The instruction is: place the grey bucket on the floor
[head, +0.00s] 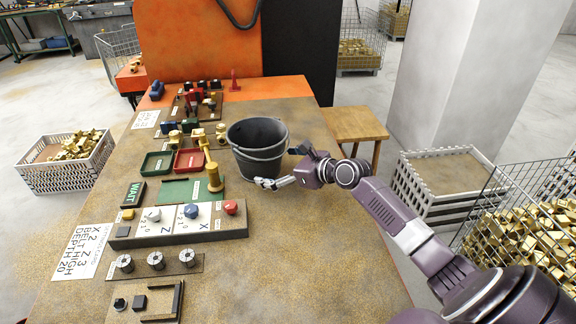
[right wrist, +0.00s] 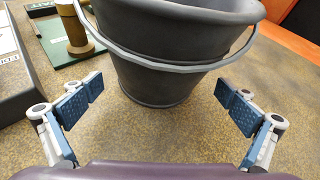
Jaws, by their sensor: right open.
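The grey bucket (head: 258,150) stands upright on the brown workbench (head: 290,245), right of the control panels. Its wire handle hangs down along its side. My right gripper (head: 282,168) is at the bucket's near right side. In the right wrist view the open fingers (right wrist: 157,102) point at the bucket (right wrist: 175,50), with its lower wall ahead of and between them. The fingers look apart from the bucket, and nothing is held. The floor (head: 30,215) shows left of the bench. My left gripper is not in view.
Small trays (head: 188,161) and a control box (head: 180,226) with knobs stand left of the bucket. A wooden stool (head: 356,126), a white crate (head: 440,205) and a wire basket of brass parts (head: 530,232) stand right of the bench. Another crate (head: 65,175) stands at left.

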